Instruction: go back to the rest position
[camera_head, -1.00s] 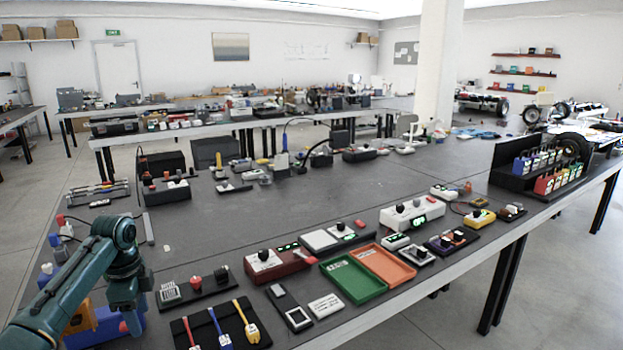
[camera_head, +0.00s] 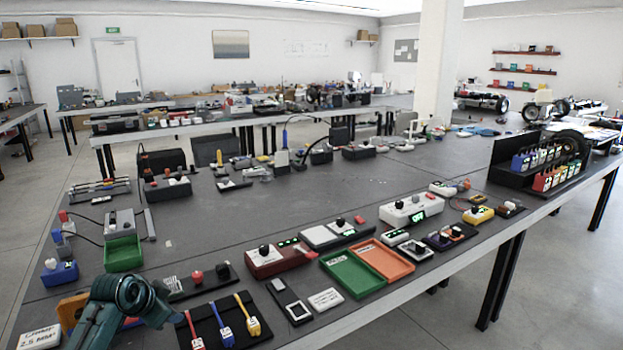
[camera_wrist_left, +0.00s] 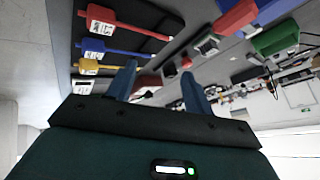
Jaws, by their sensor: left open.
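My left arm (camera_head: 125,305) is teal and sits folded low at the lower left in the head view. Its gripper cannot be made out there. In the left wrist view my left gripper (camera_wrist_left: 158,86) is open, with two blue fingers apart and nothing between them. That view is turned over, with the bench at the top. A black tray (camera_wrist_left: 150,12) with red, blue and yellow-handled tools shows beyond the fingers at the upper left. My right gripper is in neither view.
The black tool tray (camera_head: 213,339) lies just right of my left arm. Green (camera_head: 350,274) and orange (camera_head: 383,262) trays lie near the front edge.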

